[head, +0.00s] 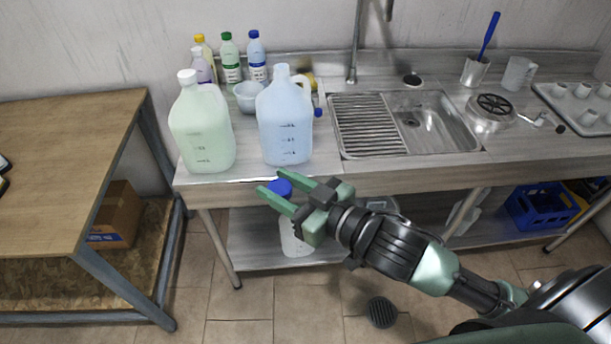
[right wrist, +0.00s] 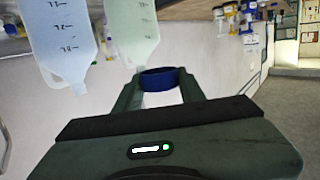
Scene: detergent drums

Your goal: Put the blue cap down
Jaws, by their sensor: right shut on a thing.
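The blue cap (head: 279,187) is between the fingers of my right gripper (head: 271,182), in front of the counter's front edge and away from any surface. In the right wrist view the blue cap (right wrist: 166,80) shows as a ring between the fingertips, and the right gripper (right wrist: 160,84) is shut on it. A large jug with bluish liquid (head: 285,125) stands upright on the counter just behind the gripper. A jug with pale green liquid (head: 203,132) with a white cap stands to its left. My left gripper is not in view.
Several bottles (head: 231,62) and a bowl (head: 247,97) stand behind the jugs. A small blue item (head: 317,112) is beside the bluish jug. The sink (head: 435,128) is to the right. Bare counter (head: 340,176) lies before it. A pale jug (head: 294,238) is on the lower shelf.

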